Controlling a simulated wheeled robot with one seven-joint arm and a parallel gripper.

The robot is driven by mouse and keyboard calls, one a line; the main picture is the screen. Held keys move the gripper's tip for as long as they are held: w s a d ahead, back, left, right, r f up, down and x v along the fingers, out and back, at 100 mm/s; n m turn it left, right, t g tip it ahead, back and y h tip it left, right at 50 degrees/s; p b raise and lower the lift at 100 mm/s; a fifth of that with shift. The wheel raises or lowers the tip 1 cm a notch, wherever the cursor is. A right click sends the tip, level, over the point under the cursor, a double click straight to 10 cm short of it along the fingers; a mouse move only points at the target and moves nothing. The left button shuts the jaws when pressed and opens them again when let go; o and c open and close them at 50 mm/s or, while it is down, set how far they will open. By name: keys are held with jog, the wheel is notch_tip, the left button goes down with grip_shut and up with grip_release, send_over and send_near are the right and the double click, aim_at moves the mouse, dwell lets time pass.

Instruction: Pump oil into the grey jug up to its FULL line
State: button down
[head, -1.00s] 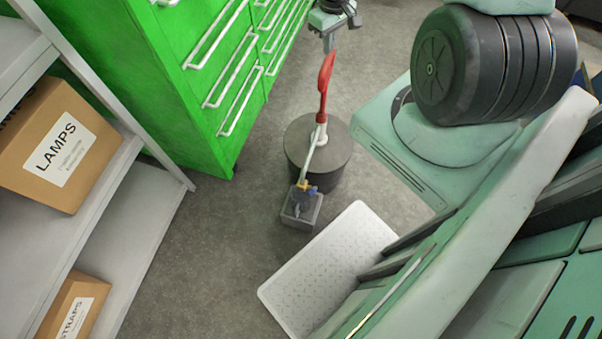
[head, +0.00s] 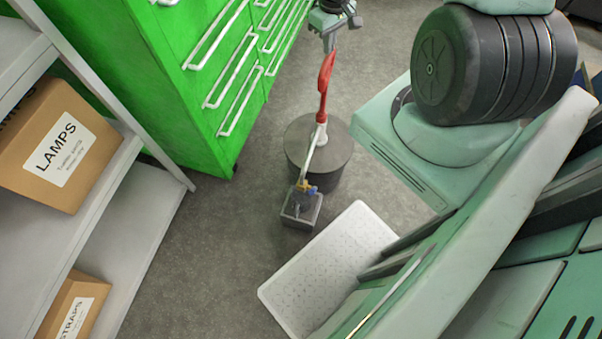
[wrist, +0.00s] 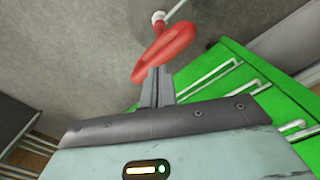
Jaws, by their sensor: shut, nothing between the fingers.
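The grey jug (head: 301,210) is a small open-topped container on the floor. The oil level and the FULL line cannot be made out. A dark round drum (head: 330,160) stands just behind it, with a pump on top. The pump's red handle (head: 325,85) points up toward my gripper (head: 328,44). In the wrist view my gripper (wrist: 157,72) is shut and empty, its fingertips close to the red handle (wrist: 165,52); contact cannot be told.
A green drawer cabinet (head: 170,75) with white handles stands left of the drum. A grey shelf (head: 130,205) with labelled boxes (head: 62,145) is at far left. A white perforated tray (head: 325,265) lies on the floor in front. Bare floor surrounds the jug's left side.

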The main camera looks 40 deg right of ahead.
jog(key=shift+f+b, duration=4.3)
jog(key=shift+f, duration=1.45)
notch_tip(320, 180, up, 12)
jog(key=p, duration=1)
jog(key=shift+f+p, duration=0.25)
jog(key=shift+p, duration=0.05)
